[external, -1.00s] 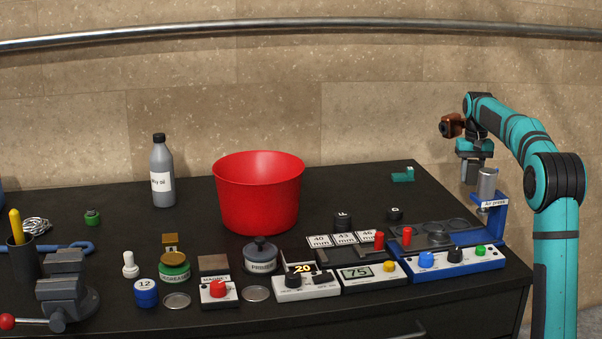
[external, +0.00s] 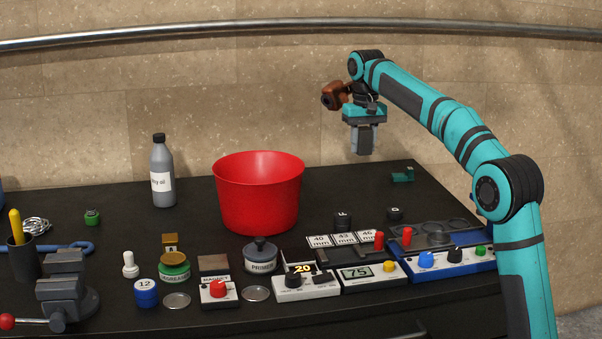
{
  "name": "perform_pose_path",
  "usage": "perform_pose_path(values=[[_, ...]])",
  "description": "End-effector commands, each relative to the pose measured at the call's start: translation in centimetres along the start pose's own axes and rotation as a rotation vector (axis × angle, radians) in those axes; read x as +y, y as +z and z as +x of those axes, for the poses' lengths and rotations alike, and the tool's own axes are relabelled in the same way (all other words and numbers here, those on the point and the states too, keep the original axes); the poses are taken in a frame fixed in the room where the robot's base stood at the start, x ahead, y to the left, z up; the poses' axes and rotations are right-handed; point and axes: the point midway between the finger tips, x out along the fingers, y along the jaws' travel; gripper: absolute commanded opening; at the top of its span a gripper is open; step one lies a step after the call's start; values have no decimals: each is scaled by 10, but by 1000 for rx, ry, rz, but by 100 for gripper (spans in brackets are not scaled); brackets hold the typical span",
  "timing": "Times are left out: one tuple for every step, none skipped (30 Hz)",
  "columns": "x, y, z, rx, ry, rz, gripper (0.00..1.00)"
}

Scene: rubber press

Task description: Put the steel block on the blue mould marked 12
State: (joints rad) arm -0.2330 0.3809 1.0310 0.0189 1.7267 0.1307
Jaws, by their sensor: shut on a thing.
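The blue mould marked 12 (external: 146,293) is a short blue cylinder with a white label. It stands at the front left of the bench. My gripper (external: 364,151) points down in the air, high above the back of the bench and to the right of the red bucket. It is shut on a grey piece, which looks like the steel block (external: 356,141); a dark finger partly covers it. The gripper is far to the right of the blue mould and well above it.
The tall red bucket (external: 258,195) stands between my gripper and the blue mould. A green jar (external: 174,267), a white bottle piece (external: 130,266), a metal disc (external: 177,301) and a magnet box (external: 219,291) crowd the mould. A grey vice (external: 66,290) is to its left.

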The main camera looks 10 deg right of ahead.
Motion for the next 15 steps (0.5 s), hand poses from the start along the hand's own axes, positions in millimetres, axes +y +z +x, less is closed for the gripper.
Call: perform_pose_path(values=[[-21,4,-6,1,0,-17,0],[-32,6,-9,1,-1,-25,0],[-45,9,-12,2,-1,-33,0],[-56,11,-14,1,-1,-40,0],[-66,13,-16,1,-1,-46,0],[-80,17,-20,0,-1,-55,0],[-90,19,-22,0,-1,-60,0],[-101,22,-24,0,-1,-64,0],[-114,26,-26,-1,-1,-71,0],[-125,28,-28,-1,-1,-76,0],[-135,32,-29,-1,-1,-80,0],[-148,36,-31,-2,-1,-85,0],[-159,39,-32,-3,0,-90,0],[-169,42,-33,-3,0,-92,0],[-183,46,-35,-3,0,-96,0]])
